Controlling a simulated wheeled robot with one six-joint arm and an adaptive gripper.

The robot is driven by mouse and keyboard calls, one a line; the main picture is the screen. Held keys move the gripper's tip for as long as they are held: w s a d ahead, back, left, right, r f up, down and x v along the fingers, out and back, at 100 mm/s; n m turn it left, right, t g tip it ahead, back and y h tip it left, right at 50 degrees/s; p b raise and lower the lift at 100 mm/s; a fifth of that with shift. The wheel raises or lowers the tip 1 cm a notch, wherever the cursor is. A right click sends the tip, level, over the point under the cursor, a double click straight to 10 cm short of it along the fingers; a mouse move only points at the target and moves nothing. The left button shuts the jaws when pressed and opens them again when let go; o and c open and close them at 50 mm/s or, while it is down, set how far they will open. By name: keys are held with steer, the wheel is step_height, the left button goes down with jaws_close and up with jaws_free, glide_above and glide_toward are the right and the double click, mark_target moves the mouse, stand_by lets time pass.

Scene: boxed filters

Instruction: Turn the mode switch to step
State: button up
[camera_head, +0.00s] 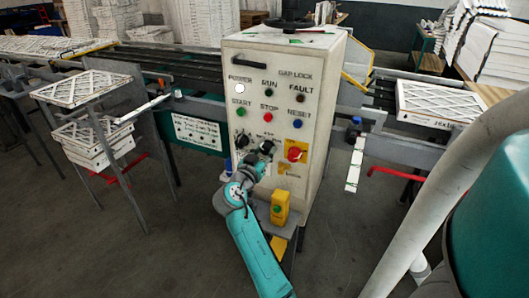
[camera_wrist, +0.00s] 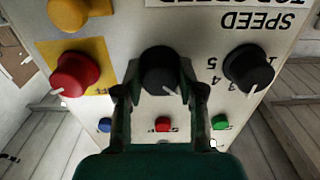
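The mode switch appears to be the middle black knob (camera_wrist: 160,70) on the control panel, though its label is hidden; its white pointer mark shows in the wrist view, which is upside down. In the head view this knob (camera_head: 267,146) is partly covered by my gripper (camera_head: 258,160). In the wrist view my gripper (camera_wrist: 158,95) has one finger on each side of the knob, spread apart. Contact with the knob cannot be made out. The numbered speed knob (camera_wrist: 248,68) is to the right there.
A red knob (camera_wrist: 75,74) on a yellow plate is close to the left finger in the wrist view. Red, green and blue buttons lie behind the fingers. A yellow box with a green button (camera_head: 280,208) stands beside my arm in the head view.

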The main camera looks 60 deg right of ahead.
steer(key=shift+m, duration=0.3)
steer(key=m, duration=0.3)
steer(key=shift+m, duration=2.5)
steer(key=o, duration=1.1)
steer(key=shift+o, duration=0.2)
steer(key=shift+a, duration=0.15)
steer(key=a, duration=1.1)
steer(key=shift+s+a, duration=0.4)
